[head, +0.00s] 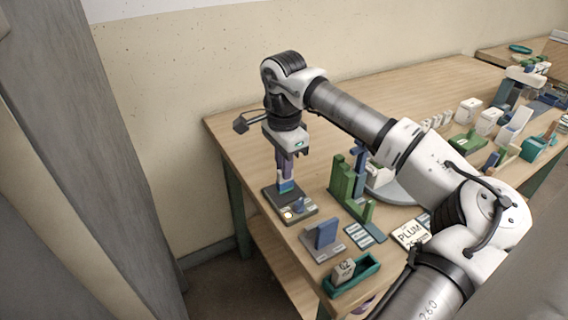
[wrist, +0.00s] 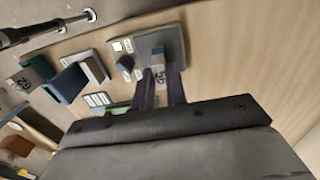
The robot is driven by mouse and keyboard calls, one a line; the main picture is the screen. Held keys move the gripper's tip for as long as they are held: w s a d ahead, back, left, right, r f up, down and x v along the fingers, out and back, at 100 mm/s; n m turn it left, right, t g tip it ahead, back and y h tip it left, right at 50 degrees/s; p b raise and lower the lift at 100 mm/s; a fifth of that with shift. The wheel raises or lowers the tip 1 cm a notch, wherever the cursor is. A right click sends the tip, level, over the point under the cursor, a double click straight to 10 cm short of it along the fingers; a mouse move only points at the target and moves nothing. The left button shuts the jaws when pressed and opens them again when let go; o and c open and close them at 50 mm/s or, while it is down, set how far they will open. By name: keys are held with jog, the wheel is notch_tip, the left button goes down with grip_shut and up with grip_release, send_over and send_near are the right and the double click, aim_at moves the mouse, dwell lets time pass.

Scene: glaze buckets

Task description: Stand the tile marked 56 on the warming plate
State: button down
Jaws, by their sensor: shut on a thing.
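My gripper (head: 287,172) is shut on a small blue-and-white tile (head: 287,187), held upright over the dark warming plate (head: 271,193) near the table's left end. In the wrist view my gripper's purple fingers (wrist: 161,88) flank the tile (wrist: 159,66); its turned marking looks like 56.
A blue block on a grey base (head: 322,236) and a green tray (head: 362,277) holding a tile marked 02 or 62 (head: 343,271) stand nearer the front. A tall green stand (head: 345,180) is just right of the plate. Bare table lies behind the plate.

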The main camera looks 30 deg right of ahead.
jog(key=shift+f, duration=0.25)
jog(key=c, duration=1.3)
grip_release()
jog(key=shift+c, duration=0.2)
jog(key=shift+r, duration=0.1)
jog(key=shift+r+p, duration=2.1)
jog(key=shift+r, duration=1.4)
jog(key=shift+f, duration=0.1)
